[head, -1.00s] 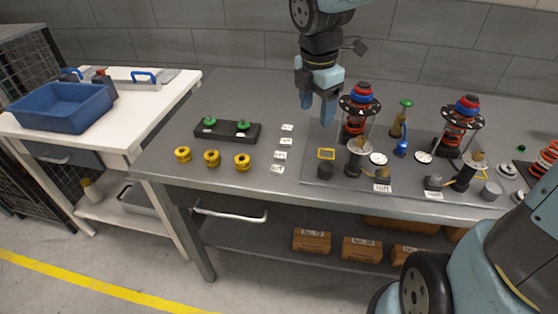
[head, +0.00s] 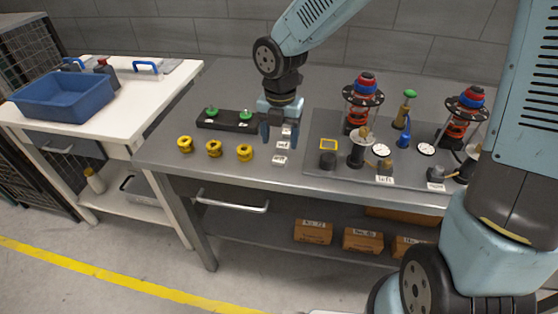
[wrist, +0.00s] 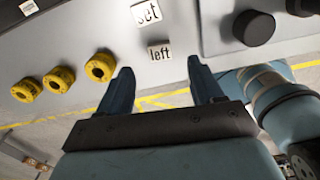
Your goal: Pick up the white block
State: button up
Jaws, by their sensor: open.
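Several small white blocks with black lettering lie in a column on the grey bench. In the head view the nearest white block (head: 279,160) lies in front of my gripper, and another white block (head: 282,146) lies just below the fingers. My gripper (head: 280,136) points down over this column, open and empty. In the wrist view a white block reading "left" (wrist: 160,52) shows in the gap between the fingertips (wrist: 161,66). A block reading "set" (wrist: 147,14) lies beyond it. The fingers partly hide the farther blocks in the head view.
Three yellow rings (head: 214,149) and a black holder (head: 228,121) with green knobs lie left of the blocks. A blue bin (head: 65,97) stands on the white table.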

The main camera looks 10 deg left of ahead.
aim_at(279, 158)
jog(key=shift+s+a+f, duration=0.1)
jog(key=shift+f, duration=3)
jog(key=c, duration=1.1)
